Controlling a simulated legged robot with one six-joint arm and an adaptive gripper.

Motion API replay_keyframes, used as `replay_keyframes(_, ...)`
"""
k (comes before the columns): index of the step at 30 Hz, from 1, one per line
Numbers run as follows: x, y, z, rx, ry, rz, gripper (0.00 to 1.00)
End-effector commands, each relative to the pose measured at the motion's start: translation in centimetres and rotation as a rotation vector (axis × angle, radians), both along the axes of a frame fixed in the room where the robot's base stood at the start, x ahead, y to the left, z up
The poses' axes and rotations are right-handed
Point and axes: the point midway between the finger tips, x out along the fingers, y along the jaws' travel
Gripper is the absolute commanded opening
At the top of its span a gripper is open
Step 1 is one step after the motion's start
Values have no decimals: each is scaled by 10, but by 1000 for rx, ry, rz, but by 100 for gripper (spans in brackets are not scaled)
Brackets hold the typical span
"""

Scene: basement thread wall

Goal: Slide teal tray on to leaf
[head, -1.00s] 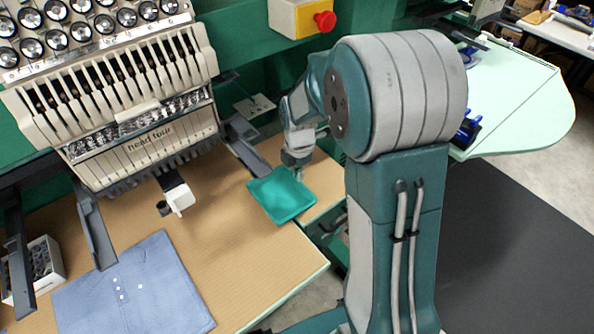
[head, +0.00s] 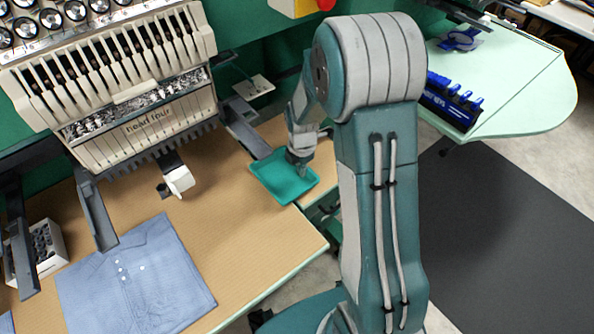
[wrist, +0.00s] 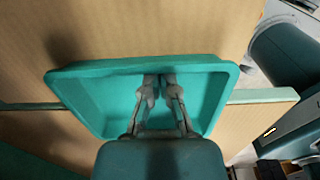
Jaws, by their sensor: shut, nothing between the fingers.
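The teal tray (head: 268,182) lies flat and looks empty. It straddles the seam between the tan table top (head: 235,215) and the small tan leaf (head: 322,160) at its right. My gripper (head: 302,172) is inside the tray near its right side in the head view. The wrist view shows the tray (wrist: 112,100) from above, with my gripper's fingers (wrist: 158,82) inside it close to the rim at the top of the picture. The fingers are shut with nothing between them. I cannot tell whether they touch the tray's wall or floor.
A blue shirt (head: 135,275) lies on the table, left of the tray. The embroidery head (head: 130,85) hangs over the table's back. A grey bracket (head: 245,130) stands just behind the tray. A pale green table (head: 505,85) with a blue rack (head: 452,100) is at right.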

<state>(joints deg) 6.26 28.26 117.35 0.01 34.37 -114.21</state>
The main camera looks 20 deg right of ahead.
Motion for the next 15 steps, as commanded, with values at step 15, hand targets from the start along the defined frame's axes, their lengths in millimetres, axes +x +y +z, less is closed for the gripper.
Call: replay_keyframes(15, 28, -90, 0, 0, 0, -1, 0)
